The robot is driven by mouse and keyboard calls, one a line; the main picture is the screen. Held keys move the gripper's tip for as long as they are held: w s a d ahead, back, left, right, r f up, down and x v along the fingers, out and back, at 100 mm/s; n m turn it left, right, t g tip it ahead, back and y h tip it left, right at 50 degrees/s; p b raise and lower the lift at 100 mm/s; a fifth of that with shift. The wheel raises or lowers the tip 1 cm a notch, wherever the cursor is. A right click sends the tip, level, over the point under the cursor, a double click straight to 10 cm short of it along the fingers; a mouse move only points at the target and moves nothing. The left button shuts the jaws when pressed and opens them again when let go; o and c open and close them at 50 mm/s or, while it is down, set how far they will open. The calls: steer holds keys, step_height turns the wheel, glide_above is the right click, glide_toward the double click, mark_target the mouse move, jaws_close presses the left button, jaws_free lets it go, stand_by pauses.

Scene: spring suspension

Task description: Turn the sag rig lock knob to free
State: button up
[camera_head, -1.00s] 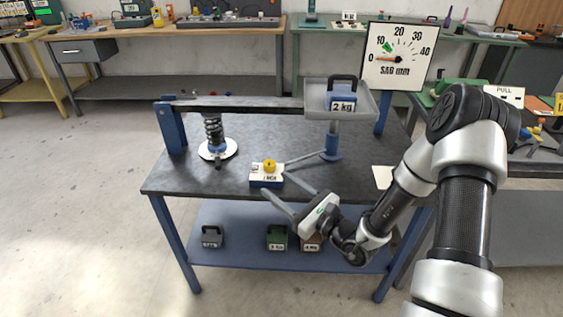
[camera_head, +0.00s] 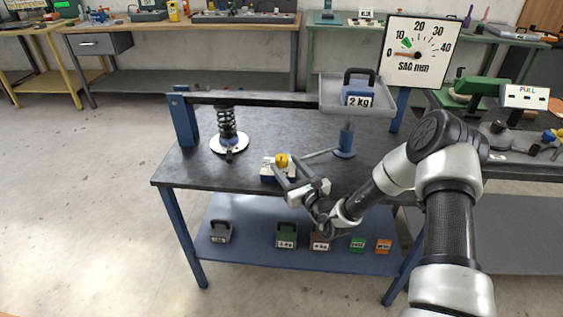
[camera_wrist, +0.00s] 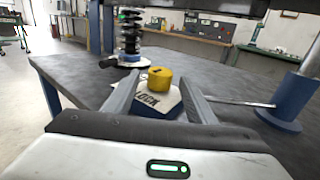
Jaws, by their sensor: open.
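The yellow lock knob (camera_head: 282,160) sits on a small blue and white block (camera_head: 267,173) near the front edge of the sag rig table. In the wrist view the knob (camera_wrist: 159,78) has a dark mark on top, and the block reads "LOCK". My gripper (camera_head: 285,177) is open at the block. In the wrist view its fingers (camera_wrist: 160,92) stand apart to the left and right, with the knob just beyond and between their tips. I cannot tell if either finger touches it. The dial (camera_head: 416,52) labelled "SAG mm" has its orange needle near the low end.
A spring (camera_head: 227,121) stands to the left under a long beam (camera_head: 250,97). Several weights lie on the lower shelf (camera_head: 260,240).

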mark_target(284, 163)
steer(key=shift+x, duration=2)
steer(key=c, duration=1)
steer(key=shift+c, duration=0.2)
